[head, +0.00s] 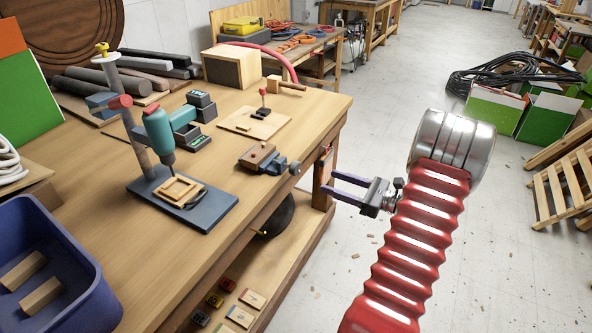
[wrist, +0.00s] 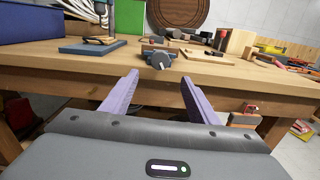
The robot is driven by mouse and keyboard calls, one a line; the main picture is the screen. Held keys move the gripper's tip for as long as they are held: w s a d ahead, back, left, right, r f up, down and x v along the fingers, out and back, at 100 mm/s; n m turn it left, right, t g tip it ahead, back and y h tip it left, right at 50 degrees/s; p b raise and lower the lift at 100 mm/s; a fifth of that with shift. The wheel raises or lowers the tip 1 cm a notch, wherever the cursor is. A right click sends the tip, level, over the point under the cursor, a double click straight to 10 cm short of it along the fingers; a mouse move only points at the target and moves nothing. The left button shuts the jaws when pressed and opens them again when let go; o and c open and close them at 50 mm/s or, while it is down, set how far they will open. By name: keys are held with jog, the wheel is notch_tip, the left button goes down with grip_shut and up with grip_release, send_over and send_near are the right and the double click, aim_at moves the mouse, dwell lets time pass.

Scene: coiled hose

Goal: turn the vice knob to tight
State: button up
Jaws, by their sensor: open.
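The vice (head: 264,158) is mounted at the front edge of the workbench, with a wooden block on it and a blue-grey jaw. Its knob (head: 294,168) sticks out past the bench edge, toward my gripper. My gripper (head: 328,180) is open and empty, just off the bench edge, to the right of the knob and apart from it. In the wrist view the vice (wrist: 157,55) is ahead, and its knob (wrist: 160,62) shows between and beyond my two purple fingers (wrist: 157,95). I cannot tell the knob's setting.
A drill press (head: 160,130) on a dark base stands left of the vice. A small board with an upright lever (head: 262,115) lies behind it. A blue bin (head: 45,265) is at the near left.

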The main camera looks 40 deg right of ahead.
aim_at(298, 170)
dwell(0.4)
jog(key=x, duration=1.4)
jog(key=shift+d, duration=0.1)
jog(key=shift+c, duration=0.3)
jog(key=shift+s, duration=0.1)
jog(key=c, duration=1)
